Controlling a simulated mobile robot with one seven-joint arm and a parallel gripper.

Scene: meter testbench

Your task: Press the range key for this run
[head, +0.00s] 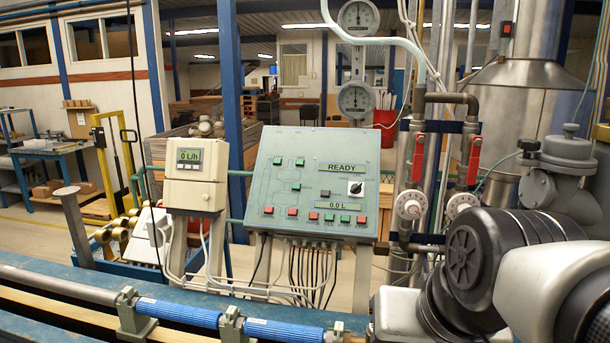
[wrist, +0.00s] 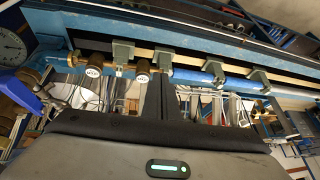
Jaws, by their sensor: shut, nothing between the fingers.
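The grey-green control panel (head: 262,180) stands tilted in the middle of the head view. Its upper display (head: 342,168) reads READY and its lower display (head: 323,202) reads 0.0 L. A row of red and green keys (head: 329,217) runs along its lower edge; their small labels are too blurred to read. A black rotary knob (head: 355,188) sits at the right. A beige meter (head: 196,170) left of the panel reads 0 L/h and has small keys below its display. My gripper (wrist: 160,88) shows in the wrist view, shut and empty, apart from the panel.
Blue-sleeved pipes (head: 178,312) run along the bench in front. Steel piping with red-handled valves (head: 418,158) and round dials stands right of the panel. Cables hang below the panel. Space directly before the panel face looks clear. My arm fills the lower right.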

